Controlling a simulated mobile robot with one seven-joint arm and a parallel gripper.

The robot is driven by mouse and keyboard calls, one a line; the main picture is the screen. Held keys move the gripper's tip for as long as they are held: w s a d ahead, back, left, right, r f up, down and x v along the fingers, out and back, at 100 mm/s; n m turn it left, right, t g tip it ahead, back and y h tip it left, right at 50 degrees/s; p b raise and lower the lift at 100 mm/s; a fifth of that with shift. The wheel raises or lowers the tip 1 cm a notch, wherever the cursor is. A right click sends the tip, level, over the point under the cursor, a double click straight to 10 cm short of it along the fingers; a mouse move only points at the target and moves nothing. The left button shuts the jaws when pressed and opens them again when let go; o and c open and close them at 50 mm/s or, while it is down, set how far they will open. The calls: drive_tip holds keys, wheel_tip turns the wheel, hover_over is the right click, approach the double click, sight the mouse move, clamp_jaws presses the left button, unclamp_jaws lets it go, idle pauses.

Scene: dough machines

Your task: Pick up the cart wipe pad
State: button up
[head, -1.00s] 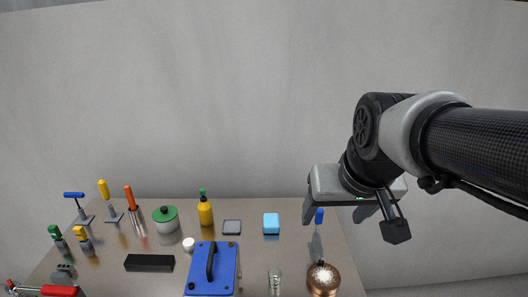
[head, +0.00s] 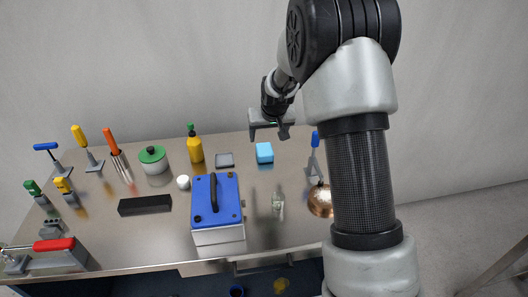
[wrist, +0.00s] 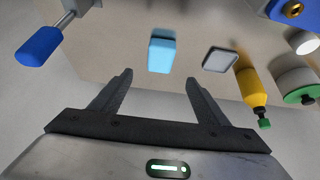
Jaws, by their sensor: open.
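A light blue block-shaped pad (head: 264,153), which looks like the wipe pad, lies at the back of the steel table in the head view. In the wrist view the blue pad (wrist: 161,54) shows ahead of the fingers, roughly centred between them. My gripper (head: 268,134) is open and empty, above and behind the pad, apart from it. Its two dark fingers (wrist: 160,78) are spread wide in the wrist view. A flat grey square piece with a dark rim (head: 224,160) lies left of the pad.
A yellow bottle (head: 195,148) stands left of the grey square. A blue-handled tool (head: 314,155) stands upright right of the pad, near a copper pot (head: 320,200). A blue-topped box (head: 216,198) and a small glass (head: 278,201) are in front. The table (head: 245,176) is bare just before the pad.

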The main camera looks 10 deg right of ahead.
sight(264, 148)
drive_tip(key=x, duration=0.7)
drive_tip(key=shift+x, duration=2.65)
drive_tip(key=shift+s, duration=0.2)
drive_tip(key=shift+c, duration=0.5)
drive_tip(key=c, duration=1)
